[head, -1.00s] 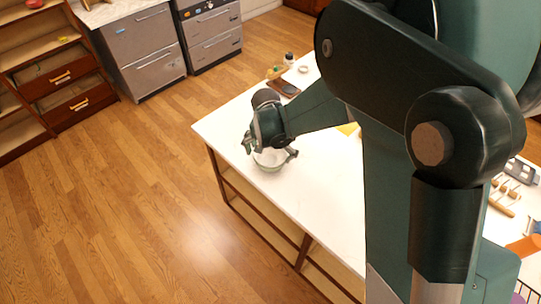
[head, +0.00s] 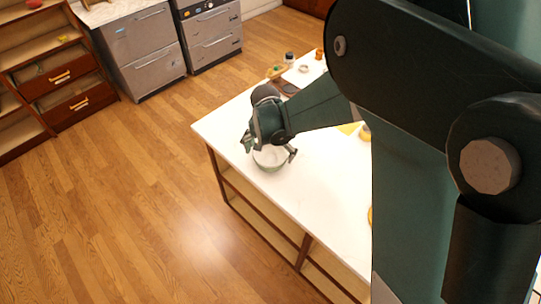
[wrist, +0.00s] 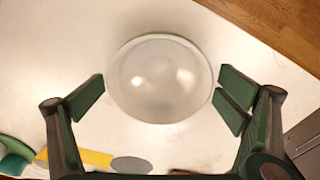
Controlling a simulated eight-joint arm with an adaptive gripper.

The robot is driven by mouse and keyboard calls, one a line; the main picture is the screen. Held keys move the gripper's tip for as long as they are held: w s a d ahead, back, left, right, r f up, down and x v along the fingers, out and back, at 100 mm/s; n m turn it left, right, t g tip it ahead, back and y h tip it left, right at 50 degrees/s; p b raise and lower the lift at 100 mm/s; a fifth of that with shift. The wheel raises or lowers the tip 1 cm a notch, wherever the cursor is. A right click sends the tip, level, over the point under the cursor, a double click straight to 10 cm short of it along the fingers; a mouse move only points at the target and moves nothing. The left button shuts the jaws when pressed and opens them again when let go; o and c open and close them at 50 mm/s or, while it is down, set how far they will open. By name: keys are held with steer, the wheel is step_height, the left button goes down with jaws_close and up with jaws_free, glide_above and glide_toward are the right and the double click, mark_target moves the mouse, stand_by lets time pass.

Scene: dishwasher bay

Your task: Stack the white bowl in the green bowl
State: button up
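The white bowl (wrist: 160,80) fills the middle of the wrist view, seen from above. A thin green edge of the green bowl (wrist: 158,35) shows around its far side, so the white bowl appears to sit in or just over it; how deep I cannot tell. In the head view the bowls overlap on the white counter, with the white one (head: 270,156) below my gripper (head: 270,150). My gripper's fingers (wrist: 160,95) are spread wide, one on each side of the white bowl and close to its rim. Contact is not clear.
The white counter (head: 320,190) is clear in front of the bowls. A dark flat item (head: 289,88), a small bottle (head: 289,58) and a yellow item (wrist: 95,158) lie farther along it. The counter's edge is close, with wooden floor (head: 130,210) beyond.

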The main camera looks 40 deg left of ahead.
mark_target(270, 162)
step_height(270, 162, up, 10)
steer(key=s, duration=0.1)
steer(key=shift+d, duration=0.2)
stand_by(0.3)
stand_by(0.6)
steer(key=w+d+r+m+t, duration=0.1)
steer(key=w+d+r, duration=0.35)
steer(key=d, duration=0.65)
steer(key=w+d+r+y, duration=0.1)
steer(key=w+d+r, duration=0.4)
steer(key=d, duration=0.7)
steer(key=w+d+r+m+t, duration=0.1)
steer(key=w+d+r, duration=0.2)
steer(key=d+r, duration=0.55)
steer(key=s+d+t, duration=0.1)
steer(key=s+d, duration=0.3)
steer(key=d, duration=0.8)
steer(key=s+d+m+t+h, duration=0.1)
steer(key=s+d, duration=0.3)
steer(key=d, duration=0.8)
steer(key=s+d+m+t, duration=0.1)
steer(key=s+d, duration=0.3)
steer(key=d, duration=0.9)
steer(key=shift+s+f+t+h, duration=0.15)
steer(key=shift+f+t+h, duration=0.15)
steer(key=shift+t, duration=0.2)
